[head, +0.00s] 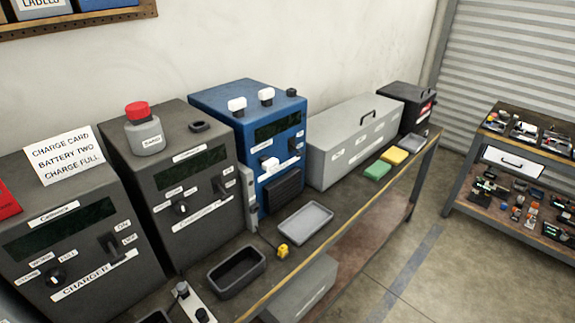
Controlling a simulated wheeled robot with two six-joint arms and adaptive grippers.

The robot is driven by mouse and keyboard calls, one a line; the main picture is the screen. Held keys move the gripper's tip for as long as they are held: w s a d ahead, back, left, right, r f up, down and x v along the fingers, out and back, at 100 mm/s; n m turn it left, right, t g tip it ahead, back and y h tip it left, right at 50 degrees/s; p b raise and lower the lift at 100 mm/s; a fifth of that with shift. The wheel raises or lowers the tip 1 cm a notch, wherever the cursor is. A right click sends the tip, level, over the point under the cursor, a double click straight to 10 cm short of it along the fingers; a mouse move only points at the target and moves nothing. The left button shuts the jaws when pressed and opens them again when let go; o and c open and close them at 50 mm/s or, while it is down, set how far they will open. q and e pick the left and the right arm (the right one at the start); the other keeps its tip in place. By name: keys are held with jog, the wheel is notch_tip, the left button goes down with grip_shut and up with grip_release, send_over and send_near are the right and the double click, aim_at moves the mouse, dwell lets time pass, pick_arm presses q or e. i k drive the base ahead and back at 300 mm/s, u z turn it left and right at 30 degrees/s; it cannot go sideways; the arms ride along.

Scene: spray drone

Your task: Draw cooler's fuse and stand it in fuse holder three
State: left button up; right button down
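A blue unit (233,105), possibly the cooler, stands on the bench against the wall. Its labels are too small to read. Two white-capped pieces, one at left (237,106) and one in the middle (267,96), stand upright on its top. A smaller dark piece (291,92) sits at the top's right. Another white piece (269,165) sticks out from its front face. I cannot tell which of these is the fuse or which place is fuse holder three. Neither of my grippers shows in the head view.
A charger (68,254) and another dark machine (182,165) with a red-capped bottle (146,136) stand left. A grey tray (305,222), black bin (236,271) and yellow plug (282,251) lie in front. A grey case (350,150) stands right.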

aim_at(271, 164)
jog(key=z, duration=1.45)
jog(key=i, duration=3.3)
jog(key=u, duration=3.65)
jog(key=i, duration=0.45)
